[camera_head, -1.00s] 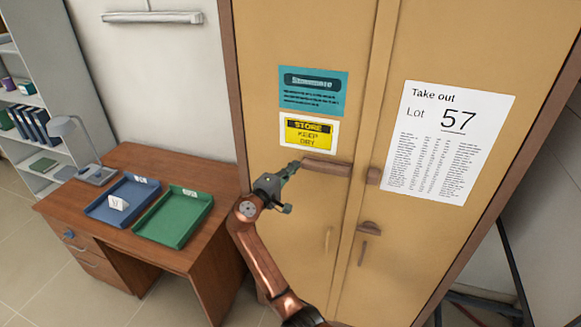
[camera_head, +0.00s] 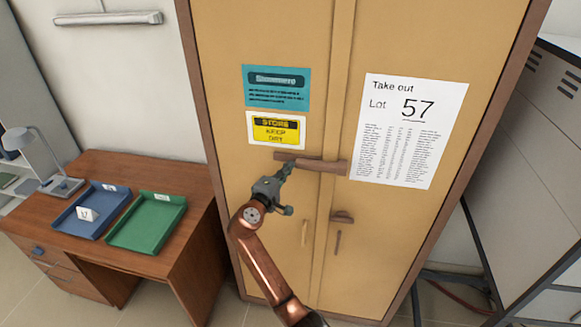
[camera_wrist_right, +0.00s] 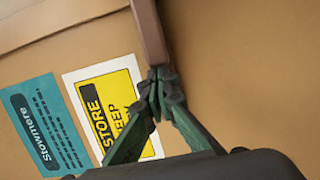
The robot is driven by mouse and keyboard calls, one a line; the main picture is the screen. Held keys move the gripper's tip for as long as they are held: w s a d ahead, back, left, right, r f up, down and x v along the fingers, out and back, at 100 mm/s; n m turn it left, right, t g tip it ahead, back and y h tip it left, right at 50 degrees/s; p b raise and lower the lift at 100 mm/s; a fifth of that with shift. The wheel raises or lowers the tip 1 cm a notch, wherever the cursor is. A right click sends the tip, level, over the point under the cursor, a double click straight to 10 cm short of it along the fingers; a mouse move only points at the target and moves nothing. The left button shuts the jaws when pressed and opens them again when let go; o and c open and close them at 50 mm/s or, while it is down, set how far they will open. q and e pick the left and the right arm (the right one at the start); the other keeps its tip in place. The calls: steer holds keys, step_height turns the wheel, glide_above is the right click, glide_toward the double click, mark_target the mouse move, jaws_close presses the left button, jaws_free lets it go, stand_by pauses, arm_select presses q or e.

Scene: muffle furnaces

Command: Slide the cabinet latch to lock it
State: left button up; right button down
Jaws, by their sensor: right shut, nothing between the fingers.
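The cabinet latch is a brown wooden bar (camera_head: 322,165) on the tan double-door cabinet (camera_head: 300,40). It lies across the gap between the doors, and its right end reaches the small block on the right door. A strip of its brown mount shows at the left. My right gripper (camera_head: 287,168) is shut and empty, with its tip at the bar's left end. In the wrist view, the closed fingertips (camera_wrist_right: 158,80) meet the end of the bar (camera_wrist_right: 149,32); whether they press on it is hard to tell. My left gripper is out of view.
A desk (camera_head: 120,165) with a blue tray (camera_head: 65,222) and a green tray (camera_head: 118,240) stands at the left. A metal frame stands at the right.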

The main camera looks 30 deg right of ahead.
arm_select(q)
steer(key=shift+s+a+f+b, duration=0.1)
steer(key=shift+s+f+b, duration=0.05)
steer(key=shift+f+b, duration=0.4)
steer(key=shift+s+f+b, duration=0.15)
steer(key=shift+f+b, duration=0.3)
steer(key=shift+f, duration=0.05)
arm_select(e)
steer(key=s+a, duration=0.3)
steer(key=a, duration=0.8)
steer(key=shift+s+a, duration=0.1)
